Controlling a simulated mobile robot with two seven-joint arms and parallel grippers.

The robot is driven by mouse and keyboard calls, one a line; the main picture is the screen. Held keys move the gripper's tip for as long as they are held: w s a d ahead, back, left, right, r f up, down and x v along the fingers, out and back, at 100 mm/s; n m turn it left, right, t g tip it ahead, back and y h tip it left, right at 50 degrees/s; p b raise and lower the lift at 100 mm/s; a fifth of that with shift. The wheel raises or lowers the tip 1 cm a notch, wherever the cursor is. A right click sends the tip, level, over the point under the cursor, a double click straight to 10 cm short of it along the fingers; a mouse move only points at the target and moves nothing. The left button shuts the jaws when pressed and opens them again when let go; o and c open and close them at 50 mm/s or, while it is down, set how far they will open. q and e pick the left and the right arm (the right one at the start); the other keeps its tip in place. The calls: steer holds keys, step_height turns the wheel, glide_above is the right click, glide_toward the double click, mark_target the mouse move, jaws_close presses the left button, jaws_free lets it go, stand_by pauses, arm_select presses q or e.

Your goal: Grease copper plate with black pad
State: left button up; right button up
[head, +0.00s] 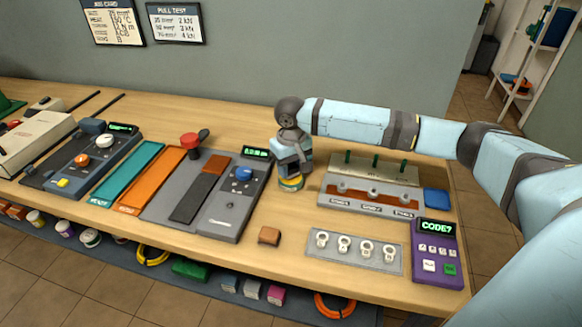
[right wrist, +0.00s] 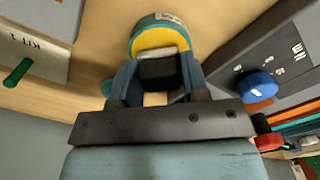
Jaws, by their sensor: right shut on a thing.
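My right gripper (head: 292,168) points down over a small round tin (head: 291,184) on the bench, right of the grey press unit. In the right wrist view my right gripper (right wrist: 158,85) is shut on a black pad (right wrist: 160,72) with a pale upper edge. The tin (right wrist: 143,28) has a teal side and yellow inside; the pad is over or in it, and I cannot tell whether it touches. Copper-coloured metal shows on the grey labelled fixture (head: 350,200) to the right; I cannot tell which piece is the copper plate. My left gripper is out of view.
A pale rack with green pegs (head: 375,172) stands behind the fixture. A brown block (head: 269,236), a plate with several rings (head: 352,250) and a purple keypad (head: 437,252) lie at the front. The grey unit with a blue knob (head: 232,200) stands left of the tin.

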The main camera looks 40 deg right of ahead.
stand_by(0.6)
steer(key=shift+f, duration=0.45)
stand_by(0.8)
steer(key=shift+p, duration=0.35)
steer(key=shift+f, duration=0.1)
stand_by(1.0)
steer(key=shift+p, duration=0.4)
steer(key=shift+s, duration=0.1)
stand_by(0.7)
steer(key=shift+f, duration=0.1)
stand_by(0.6)
